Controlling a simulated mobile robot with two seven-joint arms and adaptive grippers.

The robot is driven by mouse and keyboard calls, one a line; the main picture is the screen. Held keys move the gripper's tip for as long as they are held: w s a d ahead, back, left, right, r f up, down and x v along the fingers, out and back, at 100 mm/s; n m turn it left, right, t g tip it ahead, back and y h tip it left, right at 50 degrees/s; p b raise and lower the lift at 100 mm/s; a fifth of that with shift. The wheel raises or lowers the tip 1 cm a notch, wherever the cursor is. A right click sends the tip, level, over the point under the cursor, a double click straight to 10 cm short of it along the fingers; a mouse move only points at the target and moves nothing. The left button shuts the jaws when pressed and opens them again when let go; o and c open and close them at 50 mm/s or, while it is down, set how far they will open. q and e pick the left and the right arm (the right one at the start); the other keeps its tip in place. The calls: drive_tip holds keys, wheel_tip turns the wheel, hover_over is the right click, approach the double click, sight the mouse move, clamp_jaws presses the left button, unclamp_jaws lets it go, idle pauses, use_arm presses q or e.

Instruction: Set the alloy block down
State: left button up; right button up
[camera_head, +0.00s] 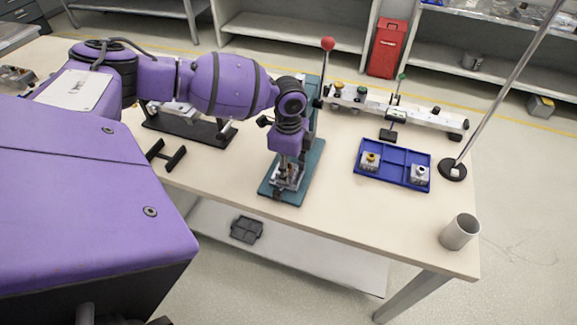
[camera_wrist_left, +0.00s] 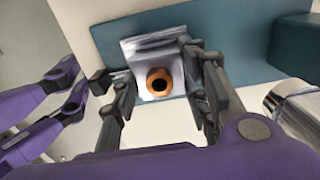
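The alloy block is a small silvery block with a copper-coloured round bore (camera_wrist_left: 159,82), seen between my left fingers in the left wrist view. My left gripper (camera_head: 291,164) points down over the near end of the teal fixture (camera_head: 307,178). In the left wrist view its two dark fingers (camera_wrist_left: 160,88) flank the block closely on both sides and appear shut on it. The block sits low at the metal seat (camera_head: 287,180); whether it bears fully on it is hidden by the fingers. My right gripper is not clearly seen.
A red-knobbed lever (camera_head: 327,45) stands behind the fixture. A grey cup (camera_head: 460,231) and a pole base (camera_head: 453,170) are at right.

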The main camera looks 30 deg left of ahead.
use_arm(q)
drive_tip(key=shift+r, duration=0.1)
wheel_tip(320, 180, up, 12)
drive_tip(key=shift+r, duration=0.1)
idle(0.6)
